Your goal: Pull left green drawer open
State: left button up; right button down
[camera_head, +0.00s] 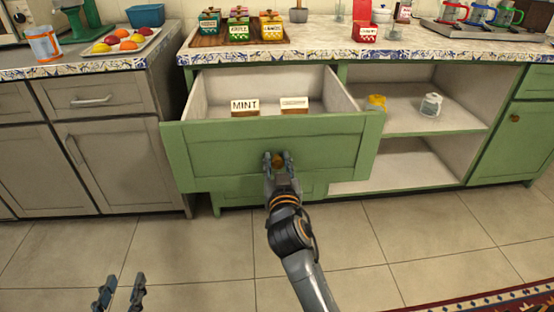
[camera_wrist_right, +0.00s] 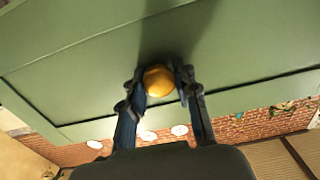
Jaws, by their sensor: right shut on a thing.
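The left green drawer (camera_head: 330,150) is pulled out from the counter, with its inside showing in the head view. Its green front also shows in the right wrist view (camera_wrist_right: 90,60). My right gripper (camera_head: 277,160) is shut on the drawer's round brass knob (camera_wrist_right: 159,81), in the middle of the front. In the wrist view the two fingers (camera_wrist_right: 162,88) lie on either side of the knob. My left gripper (camera_head: 119,290) is low at the left, open and empty, away from the drawer.
Inside the drawer are a box marked MINT (camera_head: 245,107) and a second small box (camera_head: 294,104). Open shelves (camera_head: 440,120) with two small jars are to the right. Grey cabinets (camera_head: 100,150) stand to the left. The tiled floor in front is clear, with a patterned rug (camera_head: 510,302) at bottom right.

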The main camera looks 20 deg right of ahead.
aim_at(276, 121)
jog(key=c, duration=1)
grip_release()
notch_tip(276, 121, up, 10)
